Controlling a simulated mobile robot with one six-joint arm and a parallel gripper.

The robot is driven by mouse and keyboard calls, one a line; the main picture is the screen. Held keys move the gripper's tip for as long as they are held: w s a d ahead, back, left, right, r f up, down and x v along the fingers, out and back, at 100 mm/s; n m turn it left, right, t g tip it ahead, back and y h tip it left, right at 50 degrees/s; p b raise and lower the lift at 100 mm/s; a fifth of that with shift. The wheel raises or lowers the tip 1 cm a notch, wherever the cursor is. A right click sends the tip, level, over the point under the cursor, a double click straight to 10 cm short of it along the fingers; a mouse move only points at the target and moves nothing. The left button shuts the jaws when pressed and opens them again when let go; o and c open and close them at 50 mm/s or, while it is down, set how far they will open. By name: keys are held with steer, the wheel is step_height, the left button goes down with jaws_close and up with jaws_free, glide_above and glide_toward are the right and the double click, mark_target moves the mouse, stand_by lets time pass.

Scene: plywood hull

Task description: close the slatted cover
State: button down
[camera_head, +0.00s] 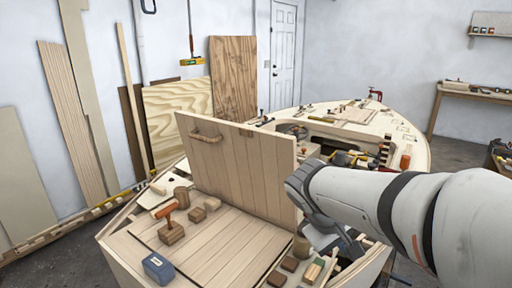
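The slatted cover (245,175) is a pale panel of wooden slats. It stands raised, nearly upright, on the plywood hull, with a small wooden handle (206,134) near its upper left. A flat slatted surface (215,250) lies in front of its foot. My white arm comes in from the right, and its wrist overlaps the cover's right edge in the picture. My gripper (342,243) is low, to the right of the cover and partly hidden by my arm. I cannot tell whether its fingers are open or whether it touches the cover.
A blue box (158,268) sits at the front left of the hull. An orange-handled tool on a wooden block (171,232) and several small blocks lie near the slatted surface. More blocks (290,264) lie at its right. Tools clutter the hull behind.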

steer(key=w+a+r+n+t+h+b, duration=0.2)
steer(key=w+a+n+t+h+b, duration=0.1)
steer(key=w+a, duration=0.55)
steer(key=n+t+h+b, duration=0.2)
steer(key=n+t+b, duration=0.2)
steer(key=t, duration=0.7)
glide_toward(251, 132)
steer(key=p+x, duration=0.2)
steer(key=x, duration=0.4)
steer(key=shift+w+d, duration=0.1)
steer(key=shift+w, duration=0.15)
steer(key=shift+w+r, duration=0.1)
